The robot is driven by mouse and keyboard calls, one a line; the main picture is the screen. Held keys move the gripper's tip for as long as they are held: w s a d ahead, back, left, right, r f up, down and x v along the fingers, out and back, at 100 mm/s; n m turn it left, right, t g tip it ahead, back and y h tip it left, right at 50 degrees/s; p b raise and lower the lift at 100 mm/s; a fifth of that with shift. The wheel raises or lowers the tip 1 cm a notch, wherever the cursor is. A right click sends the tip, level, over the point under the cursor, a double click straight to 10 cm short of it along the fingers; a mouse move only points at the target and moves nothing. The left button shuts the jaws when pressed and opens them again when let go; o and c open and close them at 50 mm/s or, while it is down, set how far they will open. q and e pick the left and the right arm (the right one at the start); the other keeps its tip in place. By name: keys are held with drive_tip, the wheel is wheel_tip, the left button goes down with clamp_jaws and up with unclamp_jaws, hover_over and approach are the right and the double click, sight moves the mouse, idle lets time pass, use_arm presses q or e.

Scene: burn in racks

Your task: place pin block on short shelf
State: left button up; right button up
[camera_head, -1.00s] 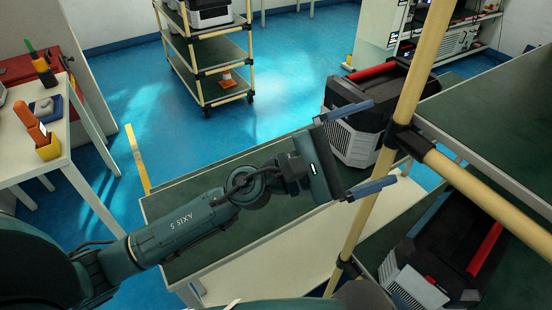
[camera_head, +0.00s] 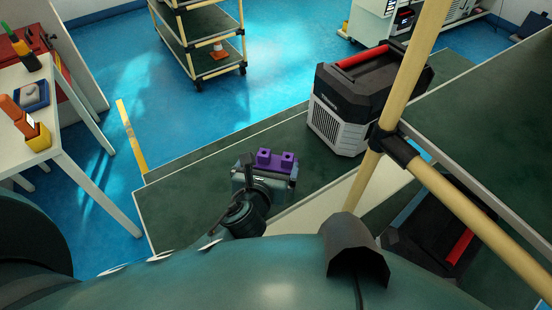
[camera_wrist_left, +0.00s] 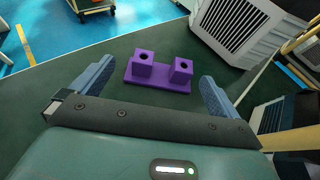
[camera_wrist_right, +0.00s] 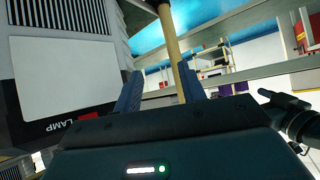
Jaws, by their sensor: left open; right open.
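The purple pin block (camera_head: 277,165), a flat plate with two square posts holed on top, lies on a dark green bench top (camera_head: 180,205). My left gripper (camera_head: 262,176) is low over the bench, right beside the block and partly covering it in the head view. In the left wrist view the pin block (camera_wrist_left: 158,86) sits just ahead, between the two spread blue fingers and apart from them. My right gripper (camera_wrist_right: 160,90) is open and empty beside a grey panel. I cannot tell which of the shelves in view is the short shelf.
A black and grey case with a red handle (camera_head: 365,95) stands on the bench right of the block. A tan-post rack (camera_head: 404,90) with a green shelf (camera_head: 490,130) rises at right. A second red-handled case (camera_head: 440,235) is below. A rolling shelf cart (camera_head: 213,60) stands behind.

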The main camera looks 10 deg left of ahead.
sight(277, 157)
use_arm(q)
drive_tip(key=x, duration=0.7)
drive_tip(key=shift+w+d, duration=0.25)
drive_tip(key=shift+d, duration=0.05)
drive_tip(key=shift+c, duration=0.2)
drive_tip(key=shift+r, duration=0.15)
drive_tip(key=c, duration=1)
